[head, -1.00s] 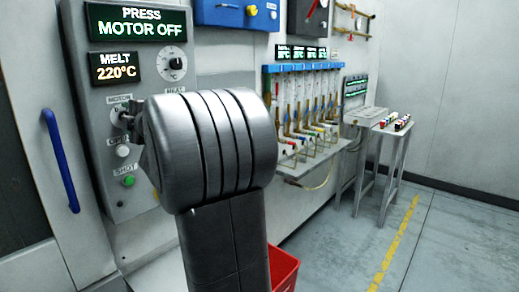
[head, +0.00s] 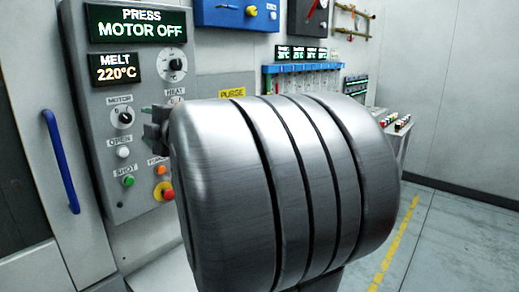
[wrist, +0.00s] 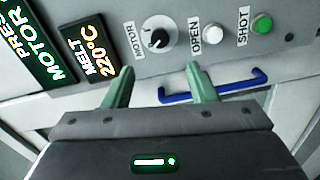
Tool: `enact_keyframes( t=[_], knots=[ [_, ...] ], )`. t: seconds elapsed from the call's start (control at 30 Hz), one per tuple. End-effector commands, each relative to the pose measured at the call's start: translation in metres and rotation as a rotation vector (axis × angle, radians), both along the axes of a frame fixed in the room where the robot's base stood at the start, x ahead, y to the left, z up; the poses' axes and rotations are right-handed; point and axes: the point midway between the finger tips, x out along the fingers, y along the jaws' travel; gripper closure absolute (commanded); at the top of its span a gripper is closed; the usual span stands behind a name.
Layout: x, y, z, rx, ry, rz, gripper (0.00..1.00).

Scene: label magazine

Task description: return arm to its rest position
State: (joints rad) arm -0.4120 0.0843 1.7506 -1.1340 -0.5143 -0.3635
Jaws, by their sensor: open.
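My gripper (wrist: 160,69) shows in the wrist view with its two green fingers spread apart and nothing between them. It faces the press control panel (wrist: 205,50), with the motor knob (wrist: 157,35) and the white OPEN button (wrist: 214,32) beyond the fingertips. A gap to the panel seems to remain, though its size is hard to judge. In the head view my large grey arm link fills the middle and hides most of the gripper. The control panel (head: 95,175) stands at the left, its display (head: 136,24) reading PRESS MOTOR OFF.
A blue handle (head: 60,160) is on the door at the left. A blue-topped rack of tubes (head: 300,70) and a small table with coloured items (head: 398,124) stand behind my arm. The floor at the right (head: 450,235) is clear.

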Motion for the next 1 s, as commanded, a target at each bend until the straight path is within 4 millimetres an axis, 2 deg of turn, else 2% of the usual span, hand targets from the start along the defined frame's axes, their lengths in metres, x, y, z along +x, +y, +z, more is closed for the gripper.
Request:
enact_keyframes(
  t=[0.03,0.1,0.2,0.83,1.0],
  knots=[
    [-0.006,-0.009,0.002,0.0,-0.002,-0.004,0.48],
    [-0.012,-0.015,0.001,0.0,0.0,-0.001,0.48],
    [0.004,0.006,-0.002,-0.001,0.002,0.003,0.48],
    [0.079,0.095,-0.004,0.0,0.001,0.001,0.48],
    [0.078,0.092,0.001,0.135,0.161,-0.001,0.48]
  ],
)
